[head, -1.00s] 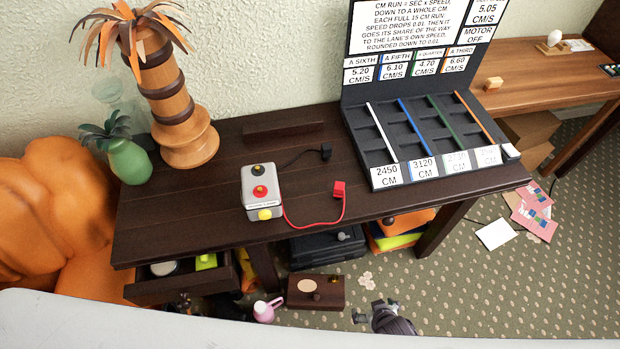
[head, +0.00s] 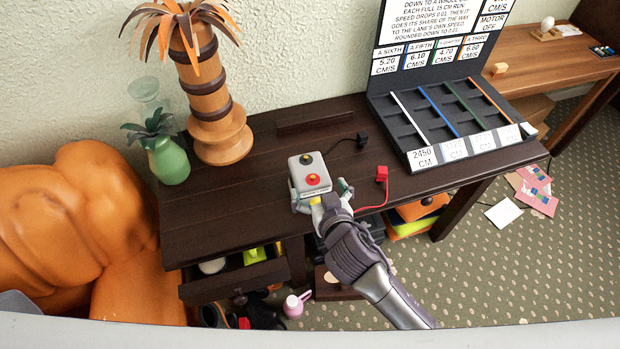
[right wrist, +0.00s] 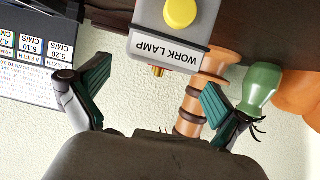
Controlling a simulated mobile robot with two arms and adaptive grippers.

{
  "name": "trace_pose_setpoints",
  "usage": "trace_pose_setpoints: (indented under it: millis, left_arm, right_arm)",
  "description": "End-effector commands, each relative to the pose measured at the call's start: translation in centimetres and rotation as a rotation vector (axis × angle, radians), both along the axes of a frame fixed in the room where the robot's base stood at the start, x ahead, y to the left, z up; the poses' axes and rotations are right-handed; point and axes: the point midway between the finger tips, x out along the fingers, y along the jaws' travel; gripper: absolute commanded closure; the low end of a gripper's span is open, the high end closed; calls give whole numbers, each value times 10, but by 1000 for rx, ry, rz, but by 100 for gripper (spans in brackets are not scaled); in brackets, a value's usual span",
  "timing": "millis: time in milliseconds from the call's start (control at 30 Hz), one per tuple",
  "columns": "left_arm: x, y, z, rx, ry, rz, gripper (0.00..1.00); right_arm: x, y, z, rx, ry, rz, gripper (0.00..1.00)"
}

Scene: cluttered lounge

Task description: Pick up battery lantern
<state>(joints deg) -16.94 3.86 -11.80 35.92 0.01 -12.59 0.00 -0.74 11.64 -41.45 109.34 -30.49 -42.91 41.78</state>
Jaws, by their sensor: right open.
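The battery lantern is a grey box (head: 306,170) with a black and a red knob on top, standing on the dark wooden table (head: 240,215). In the right wrist view the box (right wrist: 168,40) shows a yellow button and the label WORK LAMP. My right gripper (head: 322,196) is open at the near end of the box, its fingers spread toward the two sides. In the right wrist view the open fingers (right wrist: 158,76) have the box ahead of them, with no clear contact. My left gripper is not in view.
A red plug (head: 382,174) on a red cord and a black plug (head: 362,140) lie to the box's right. The lane board (head: 440,110) stands farther right. A palm-like wooden tower (head: 216,125) and green vase (head: 168,160) stand left. An open drawer (head: 235,282) juts out below.

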Motion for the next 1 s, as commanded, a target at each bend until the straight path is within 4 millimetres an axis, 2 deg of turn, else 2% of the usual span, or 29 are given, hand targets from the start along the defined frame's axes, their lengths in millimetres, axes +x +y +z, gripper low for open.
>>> trace_pose_setpoints:
  millis: [233,500,800,867,1000]
  left_arm:
    - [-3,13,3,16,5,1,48]
    - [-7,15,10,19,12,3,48]
    - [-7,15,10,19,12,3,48]
    - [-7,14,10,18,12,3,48]
    - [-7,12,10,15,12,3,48]
  right_arm:
    - [18,5,-6,-1,0,0,0]
    - [51,15,-21,-1,1,1,0]
    - [56,16,-25,0,1,2,0]
    - [56,16,-25,-1,1,1,8]
    - [56,16,-25,0,2,1,32]
